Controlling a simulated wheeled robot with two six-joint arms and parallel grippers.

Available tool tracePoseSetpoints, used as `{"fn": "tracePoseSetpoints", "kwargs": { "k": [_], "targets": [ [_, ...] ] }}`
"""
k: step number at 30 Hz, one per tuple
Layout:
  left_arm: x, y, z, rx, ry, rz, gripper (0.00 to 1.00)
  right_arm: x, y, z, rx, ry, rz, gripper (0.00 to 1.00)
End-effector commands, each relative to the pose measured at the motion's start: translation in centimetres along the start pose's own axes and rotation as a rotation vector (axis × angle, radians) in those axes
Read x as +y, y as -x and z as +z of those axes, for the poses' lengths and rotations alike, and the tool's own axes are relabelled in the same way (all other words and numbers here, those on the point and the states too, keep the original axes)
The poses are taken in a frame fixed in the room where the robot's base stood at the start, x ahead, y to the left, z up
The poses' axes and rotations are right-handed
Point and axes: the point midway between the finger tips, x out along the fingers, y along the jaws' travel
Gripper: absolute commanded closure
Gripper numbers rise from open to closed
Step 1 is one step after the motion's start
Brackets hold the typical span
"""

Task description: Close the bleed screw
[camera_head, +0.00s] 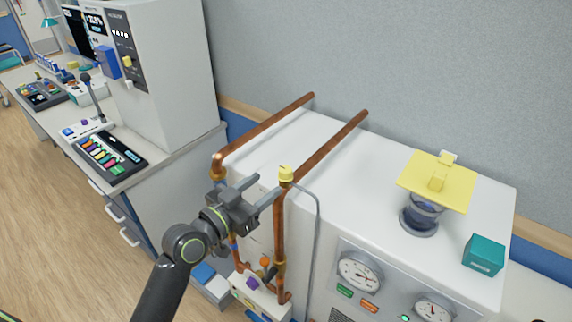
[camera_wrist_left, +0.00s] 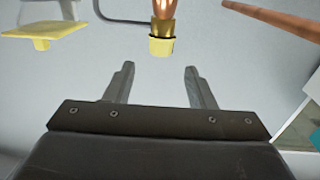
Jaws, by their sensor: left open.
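The bleed screw appears to be the small yellow fitting (camera_head: 286,174) at the top of the front copper pipe (camera_head: 279,225). A thin grey tube runs from beside it down the front of the white cabinet. My left gripper (camera_head: 267,187) is open and empty, just left of the yellow fitting. In the left wrist view the two fingers (camera_wrist_left: 159,69) are spread apart, and the yellow fitting (camera_wrist_left: 161,45) shows beyond the tips, roughly centred between them. The fingers look apart from it. My right gripper is not in view.
Two copper pipes cross the white cabinet top (camera_head: 385,190). A yellow plate (camera_head: 437,181) on a dark round base and a teal box (camera_head: 484,255) are on the right. Gauges (camera_head: 360,273) are on the cabinet front. A counter with control panels (camera_head: 111,157) stands left.

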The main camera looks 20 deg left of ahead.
Motion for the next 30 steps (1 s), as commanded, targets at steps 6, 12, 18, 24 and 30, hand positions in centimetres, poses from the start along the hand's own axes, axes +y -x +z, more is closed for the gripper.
{"fn": "tracePoseSetpoints", "kwargs": {
  "k": [6, 12, 18, 24, 30],
  "targets": [
    [0.0, -4.3, -0.3, 0.000, 0.002, 0.000, 0.50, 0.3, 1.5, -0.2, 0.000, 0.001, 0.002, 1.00],
    [-0.1, -7.0, -0.2, 0.000, 0.001, -0.001, 0.50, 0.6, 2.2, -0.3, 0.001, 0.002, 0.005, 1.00],
    [-0.1, -8.3, 0.0, -0.001, -0.001, -0.001, 0.50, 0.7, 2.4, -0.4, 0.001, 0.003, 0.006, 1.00],
    [-0.1, -8.5, 0.0, -0.001, -0.001, -0.001, 0.50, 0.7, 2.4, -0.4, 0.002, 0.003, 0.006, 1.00],
    [-0.1, -8.4, 0.1, -0.001, -0.001, -0.001, 0.61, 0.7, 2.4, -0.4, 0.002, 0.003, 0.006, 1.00]
  ]
}}
